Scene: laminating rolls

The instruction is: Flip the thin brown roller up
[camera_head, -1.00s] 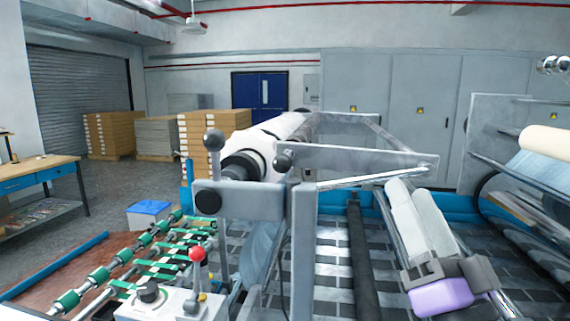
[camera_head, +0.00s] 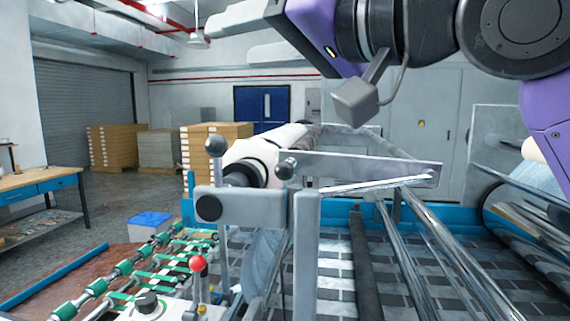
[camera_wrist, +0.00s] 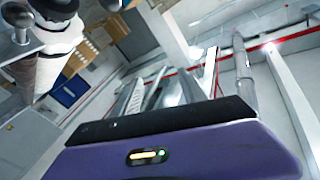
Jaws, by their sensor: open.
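A thin, dark roller (camera_head: 362,262) runs lengthwise over the slatted bed in the head view. Its colour reads as near black, and I cannot tell if it is the task's roller. My gripper (camera_head: 240,38) is high at the top of the head view, above the white roll (camera_head: 283,137) and apart from it. Its two pale fingers are spread and empty, pointing left. In the wrist view, the purple gripper body fills the bottom and the white roll (camera_wrist: 62,35) shows at upper left.
A grey frame arm (camera_head: 365,166) and post (camera_head: 305,250) stand in the middle. Shiny metal rods (camera_head: 450,250) slope at the right. A red-knobbed lever (camera_head: 197,264) and control box are at the lower left.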

